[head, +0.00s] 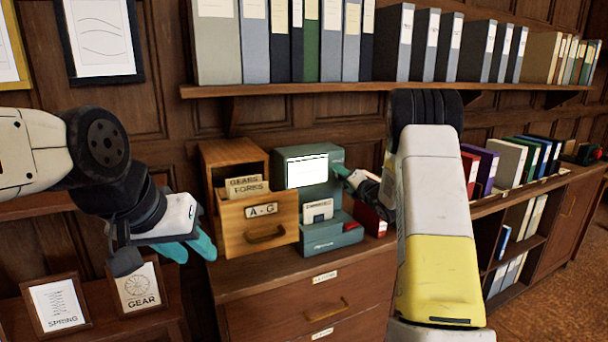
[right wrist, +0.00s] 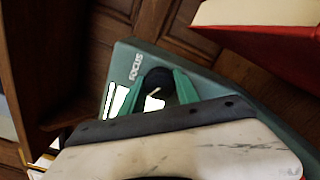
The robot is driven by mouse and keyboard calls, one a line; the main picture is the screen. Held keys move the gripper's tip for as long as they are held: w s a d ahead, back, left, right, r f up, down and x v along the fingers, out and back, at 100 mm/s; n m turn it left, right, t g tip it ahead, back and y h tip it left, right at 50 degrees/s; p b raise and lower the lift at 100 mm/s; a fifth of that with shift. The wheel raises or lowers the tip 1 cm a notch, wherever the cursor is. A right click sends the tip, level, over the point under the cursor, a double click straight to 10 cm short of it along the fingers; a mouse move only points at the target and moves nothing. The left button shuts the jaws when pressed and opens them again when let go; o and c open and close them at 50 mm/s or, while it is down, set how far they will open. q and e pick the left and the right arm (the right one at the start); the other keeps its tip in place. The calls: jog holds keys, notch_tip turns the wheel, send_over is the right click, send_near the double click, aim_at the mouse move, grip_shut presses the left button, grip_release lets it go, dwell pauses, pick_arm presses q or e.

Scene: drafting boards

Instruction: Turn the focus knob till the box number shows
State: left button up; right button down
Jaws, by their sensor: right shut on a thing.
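The teal microfilm reader (head: 337,158) stands on the wooden cabinet, with a bright white screen (head: 307,171) on which I can read no number. In the right wrist view its side (right wrist: 122,62) bears the word FOCUS beside a dark round focus knob (right wrist: 157,78). My right gripper (right wrist: 158,85) is shut on this knob, one teal finger on each side. In the head view my right gripper (head: 345,174) reaches the reader's right side, and the knob is hidden. My left gripper (head: 190,248) hangs empty at the left, its teal fingers apart, clear of the reader.
A wooden card drawer marked A-G (head: 262,222) stands open left of the reader. A small card (head: 318,210) rests on the reader's base. A red box (head: 370,217) stands at the right. A shelf (head: 300,88) of binders runs above. Framed pictures (head: 139,287) stand lower left.

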jog(key=shift+f, duration=0.1)
dwell(0.3)
jog(key=n, duration=0.5)
dwell(0.4)
jog(key=c, duration=0.9)
grip_release()
